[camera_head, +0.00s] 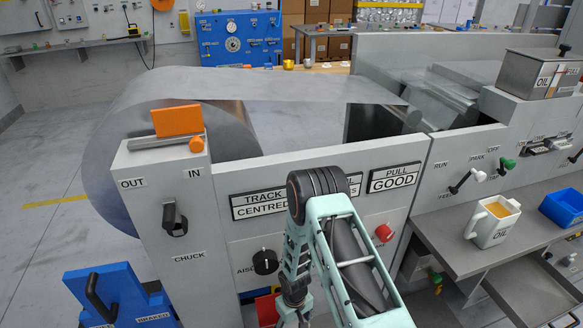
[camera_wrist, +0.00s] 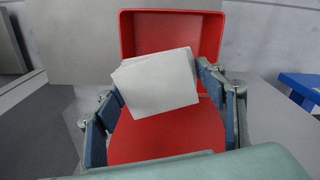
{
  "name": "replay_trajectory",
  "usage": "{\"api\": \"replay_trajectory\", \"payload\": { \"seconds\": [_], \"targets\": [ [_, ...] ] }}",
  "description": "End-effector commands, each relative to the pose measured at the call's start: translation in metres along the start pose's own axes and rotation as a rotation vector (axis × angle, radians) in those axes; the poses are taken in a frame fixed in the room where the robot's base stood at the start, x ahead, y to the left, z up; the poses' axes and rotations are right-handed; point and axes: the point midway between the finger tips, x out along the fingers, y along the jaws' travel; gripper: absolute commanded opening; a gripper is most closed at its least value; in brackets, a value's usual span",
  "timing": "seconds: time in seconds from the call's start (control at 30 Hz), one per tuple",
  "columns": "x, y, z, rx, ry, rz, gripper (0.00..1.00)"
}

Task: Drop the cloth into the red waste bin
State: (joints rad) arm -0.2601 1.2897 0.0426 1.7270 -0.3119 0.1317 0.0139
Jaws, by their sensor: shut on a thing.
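A white cloth (camera_wrist: 158,82) shows in the wrist view as a folded square. My gripper (camera_wrist: 163,83) is shut on it, with a finger on each side. The red waste bin (camera_wrist: 170,22) lies beyond and below the cloth in the wrist view, its open mouth facing me. The cloth covers the middle of the bin's opening. In the head view a small red part of the bin (camera_head: 267,308) shows behind my arm, low in front of the grey machine. My fingertips and the cloth are hidden in the head view.
The grey machine front (camera_head: 235,180) with knobs and labels stands close behind my arm. A grey shelf (camera_head: 455,243) at right holds an oil jug (camera_head: 492,222) and a blue tray (camera_head: 563,207). A blue braked unit (camera_head: 120,297) stands at lower left. Open floor lies at far left.

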Motion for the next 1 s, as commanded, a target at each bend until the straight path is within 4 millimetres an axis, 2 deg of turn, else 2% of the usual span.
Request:
{"api": "replay_trajectory", "payload": {
  "seconds": [0.2,0.4,0.73,0.77,0.9,1.0],
  "targets": [
    [0.029,0.0,0.0,0.001,0.0,0.0,0.34],
    [0.048,0.0,0.0,0.002,0.001,0.0,0.34],
    [0.05,0.0,0.0,0.002,0.001,0.0,0.34],
    [0.05,0.0,0.0,0.002,0.001,0.0,0.68],
    [0.05,0.0,0.0,0.002,0.001,0.0,0.83],
    [0.05,0.001,0.0,0.002,0.001,0.0,0.85]
  ]
}}
